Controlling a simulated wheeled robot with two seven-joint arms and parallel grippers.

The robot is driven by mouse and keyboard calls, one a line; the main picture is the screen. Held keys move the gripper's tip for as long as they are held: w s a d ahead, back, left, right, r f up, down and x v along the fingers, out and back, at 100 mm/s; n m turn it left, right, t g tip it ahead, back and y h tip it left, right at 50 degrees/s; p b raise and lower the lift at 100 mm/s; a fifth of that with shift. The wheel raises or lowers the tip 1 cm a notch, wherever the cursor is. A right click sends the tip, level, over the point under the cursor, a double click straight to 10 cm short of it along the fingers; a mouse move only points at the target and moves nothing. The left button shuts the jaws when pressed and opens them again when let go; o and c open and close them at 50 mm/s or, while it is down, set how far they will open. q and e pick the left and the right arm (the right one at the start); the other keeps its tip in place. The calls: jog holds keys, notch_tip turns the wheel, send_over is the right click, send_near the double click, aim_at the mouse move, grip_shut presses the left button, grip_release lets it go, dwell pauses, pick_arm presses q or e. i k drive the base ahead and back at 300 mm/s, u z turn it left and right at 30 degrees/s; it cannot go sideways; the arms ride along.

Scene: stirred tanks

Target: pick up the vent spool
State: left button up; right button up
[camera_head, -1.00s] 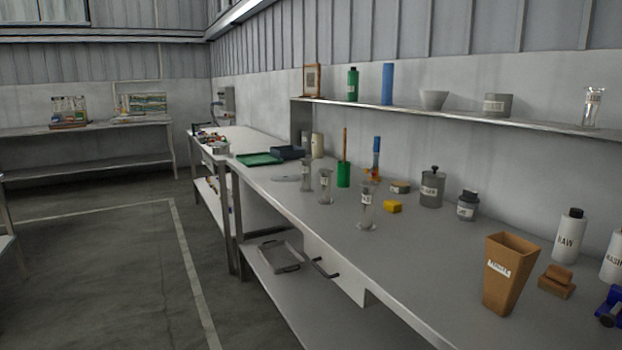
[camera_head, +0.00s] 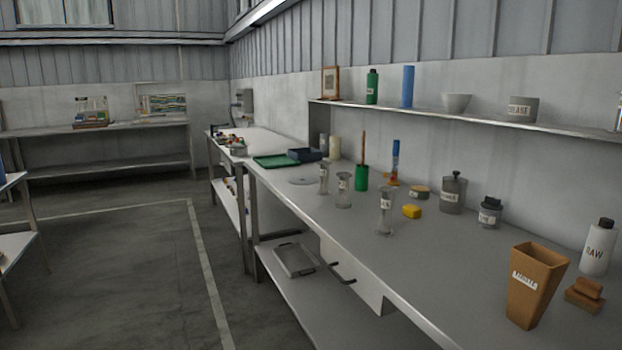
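I cannot make out a vent spool in the camera_head view; nothing there is clearly a spool, and the far items are too small to tell. The long grey workbench (camera_head: 420,285) on the right carries several labelled vessels and tools. Neither of my grippers is in view.
A shelf (camera_head: 450,113) runs above. Open floor (camera_head: 120,270) lies left.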

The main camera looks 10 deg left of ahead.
aim_at(324, 165)
jog(key=u, duration=1.05)
jog(key=i, duration=0.95)
jog(key=u, duration=0.85)
jog(key=i, duration=1.65)
jog(key=z, duration=0.65)
